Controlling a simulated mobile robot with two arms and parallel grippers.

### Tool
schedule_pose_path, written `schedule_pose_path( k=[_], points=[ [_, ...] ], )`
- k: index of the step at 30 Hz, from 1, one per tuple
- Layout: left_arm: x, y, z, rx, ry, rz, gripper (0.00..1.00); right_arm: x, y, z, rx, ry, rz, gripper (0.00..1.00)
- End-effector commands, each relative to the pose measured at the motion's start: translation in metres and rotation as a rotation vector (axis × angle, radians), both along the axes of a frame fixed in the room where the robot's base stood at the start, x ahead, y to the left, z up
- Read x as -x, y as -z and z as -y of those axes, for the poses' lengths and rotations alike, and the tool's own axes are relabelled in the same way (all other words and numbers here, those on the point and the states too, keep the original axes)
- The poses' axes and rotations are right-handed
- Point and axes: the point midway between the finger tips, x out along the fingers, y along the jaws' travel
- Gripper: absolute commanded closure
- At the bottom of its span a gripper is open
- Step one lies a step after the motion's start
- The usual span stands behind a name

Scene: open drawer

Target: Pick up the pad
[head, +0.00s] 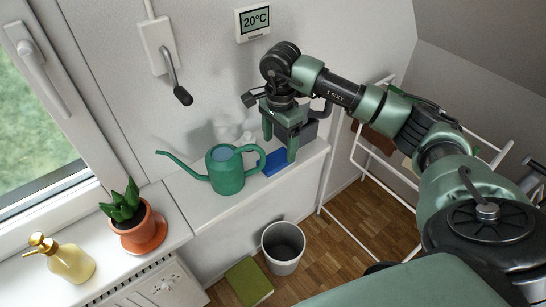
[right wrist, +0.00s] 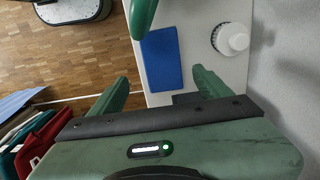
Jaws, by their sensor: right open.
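The blue pad (head: 273,163) lies flat on the white ledge, just right of the green watering can (head: 226,172). My left gripper is not in view.
A white round object (right wrist: 234,40) stands on the ledge near the wall. A potted succulent (head: 137,228) and a yellow dispenser (head: 70,262) stand left. A bin (head: 283,265) and a drying rack (head: 340,165) stand on the floor.

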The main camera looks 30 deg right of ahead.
Motion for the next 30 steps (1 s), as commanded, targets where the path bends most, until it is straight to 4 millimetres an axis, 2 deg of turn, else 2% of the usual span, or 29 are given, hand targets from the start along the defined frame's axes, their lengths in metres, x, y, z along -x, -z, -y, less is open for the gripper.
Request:
schedule_pose_path(
  k=[3, 7, 12, 19, 20, 24, 27, 30],
  points=[
    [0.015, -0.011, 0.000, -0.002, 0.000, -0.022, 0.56, -0.001, 0.011, -0.003, -0.001, 0.000, -0.005, 0.22],
    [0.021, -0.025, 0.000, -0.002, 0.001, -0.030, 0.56, -0.005, 0.030, -0.009, -0.003, 0.000, -0.005, 0.22],
    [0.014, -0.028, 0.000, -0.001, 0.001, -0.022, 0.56, -0.005, 0.051, -0.008, -0.001, 0.000, -0.002, 0.22],
    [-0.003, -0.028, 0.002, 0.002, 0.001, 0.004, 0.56, -0.006, 0.054, -0.007, 0.000, 0.000, 0.001, 0.22],
    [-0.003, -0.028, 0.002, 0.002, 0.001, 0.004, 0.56, -0.006, 0.054, -0.007, 0.000, 0.000, 0.001, 0.25],
    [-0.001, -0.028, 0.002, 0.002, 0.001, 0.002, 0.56, -0.006, 0.053, -0.007, 0.000, 0.000, 0.001, 0.64],
    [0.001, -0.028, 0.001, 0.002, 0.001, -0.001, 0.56, -0.006, 0.053, -0.007, 0.000, 0.000, 0.000, 0.89],
    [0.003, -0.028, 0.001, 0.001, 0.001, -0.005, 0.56, -0.006, 0.053, -0.007, 0.000, 0.000, 0.001, 0.89]
  ],
)
